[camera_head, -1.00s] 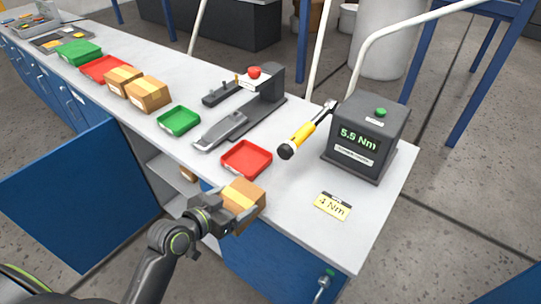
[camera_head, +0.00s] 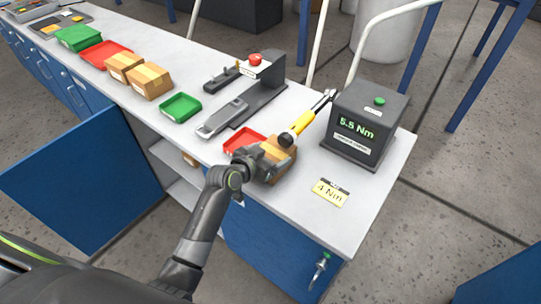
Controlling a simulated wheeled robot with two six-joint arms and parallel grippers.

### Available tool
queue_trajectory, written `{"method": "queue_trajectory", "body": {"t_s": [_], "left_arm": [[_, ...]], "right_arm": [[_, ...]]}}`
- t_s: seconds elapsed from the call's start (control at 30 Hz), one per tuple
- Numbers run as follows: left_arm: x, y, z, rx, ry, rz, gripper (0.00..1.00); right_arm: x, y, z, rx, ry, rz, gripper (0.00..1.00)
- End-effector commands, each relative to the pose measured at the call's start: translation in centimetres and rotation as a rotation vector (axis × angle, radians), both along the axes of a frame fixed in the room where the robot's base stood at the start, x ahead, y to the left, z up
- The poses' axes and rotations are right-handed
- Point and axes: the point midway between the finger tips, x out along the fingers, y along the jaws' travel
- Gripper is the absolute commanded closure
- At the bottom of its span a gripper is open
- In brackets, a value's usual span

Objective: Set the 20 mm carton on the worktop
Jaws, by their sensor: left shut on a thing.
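My left gripper (camera_head: 268,160) is shut on a brown carton (camera_head: 284,166) with a yellow tape band. They are at the worktop (camera_head: 355,218), near its front edge, just right of a red tray (camera_head: 236,143). The gripper hides part of the carton and of the tray. I cannot tell whether the carton's underside touches the worktop. Two similar cartons, one (camera_head: 123,67) and another (camera_head: 149,80), stand farther left; their labels are too small to read. My right gripper is not in view.
A yellow-handled torque wrench (camera_head: 302,123) lies close behind the held carton. A dark torque tester (camera_head: 362,125) reading 5.5 Nm stands to the right, with a 4 Nm card (camera_head: 330,192) in front. A green tray (camera_head: 180,107) and a grey fixture (camera_head: 262,97) are left. A blue cabinet door (camera_head: 72,184) hangs open.

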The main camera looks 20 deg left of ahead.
Motion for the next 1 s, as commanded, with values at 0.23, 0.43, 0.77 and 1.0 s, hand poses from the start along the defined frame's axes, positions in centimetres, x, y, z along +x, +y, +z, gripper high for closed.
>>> {"method": "queue_trajectory", "body": {"t_s": [0.23, 0.43, 0.77, 1.0], "left_arm": [[0.3, -0.1, -1.1, -0.003, -0.006, 0.001, 0.73], [0.3, -0.1, -1.2, -0.002, -0.008, 0.001, 0.73], [0.1, -0.1, -1.8, -0.001, 0.001, 0.000, 0.00], [0.1, -0.1, -1.6, -0.001, 0.001, 0.000, 0.00]], "right_arm": [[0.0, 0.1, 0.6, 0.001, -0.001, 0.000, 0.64], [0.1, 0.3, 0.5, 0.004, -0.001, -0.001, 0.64], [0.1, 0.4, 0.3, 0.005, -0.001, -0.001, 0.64], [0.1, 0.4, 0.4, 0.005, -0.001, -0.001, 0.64]]}}
